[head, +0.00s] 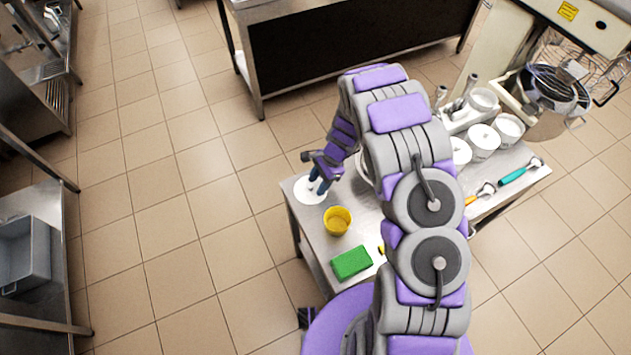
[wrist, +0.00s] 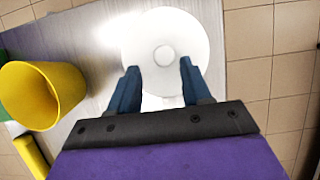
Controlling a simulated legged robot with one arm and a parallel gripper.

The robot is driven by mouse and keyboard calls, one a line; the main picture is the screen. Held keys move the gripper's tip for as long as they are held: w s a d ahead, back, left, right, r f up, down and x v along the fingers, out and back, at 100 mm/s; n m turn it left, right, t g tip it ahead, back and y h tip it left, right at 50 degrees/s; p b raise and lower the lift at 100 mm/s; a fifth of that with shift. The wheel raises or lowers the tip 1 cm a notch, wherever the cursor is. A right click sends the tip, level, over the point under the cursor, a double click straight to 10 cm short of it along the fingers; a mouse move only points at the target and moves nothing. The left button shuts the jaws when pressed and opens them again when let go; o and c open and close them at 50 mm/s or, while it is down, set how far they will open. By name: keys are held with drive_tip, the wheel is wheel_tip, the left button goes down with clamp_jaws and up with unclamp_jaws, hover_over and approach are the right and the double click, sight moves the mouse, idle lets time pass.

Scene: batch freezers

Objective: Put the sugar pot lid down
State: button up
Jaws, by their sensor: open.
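The sugar pot lid is a white round disc (head: 310,191) lying near the left corner of the steel table. In the wrist view the white lid (wrist: 165,45) lies flat, with a small round knob (wrist: 164,55) at its middle. My gripper (head: 319,186) is directly over the lid. In the wrist view my gripper (wrist: 157,72) is open, its two blue fingers apart on either side of the knob, with nothing held between them. Whether the fingers touch the lid cannot be told.
A yellow cup (head: 337,220) and a green sponge (head: 351,262) stand near the lid on the table (head: 312,240). White pots (head: 483,139) and tools with orange and teal handles (head: 513,176) are at the table's right. Open tiled floor lies to the left.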

drive_tip(key=p+v, duration=0.2)
drive_tip(key=v, duration=1)
drive_tip(key=s+d+r+n+h, duration=0.1)
drive_tip(key=s+r+n, duration=0.1)
drive_tip(key=s+r, duration=0.3)
drive_tip(key=s+d+r+n, duration=0.1)
drive_tip(key=s+r, duration=0.2)
drive_tip(key=r, duration=0.4)
drive_tip(key=s+r+n+h, duration=0.1)
drive_tip(key=s+r+n, duration=0.2)
drive_tip(key=s, duration=0.6)
drive_tip(key=s+d+r+n+h, duration=0.1)
drive_tip(key=s+r+n, duration=0.3)
drive_tip(key=s, duration=0.6)
drive_tip(key=s+d+r+n+h, duration=0.1)
drive_tip(key=s+r+n, duration=0.2)
drive_tip(key=s, duration=0.7)
wheel_tip(320, 180, up, 3)
drive_tip(key=shift+d+f, duration=0.1)
drive_tip(key=shift+d, duration=0.15)
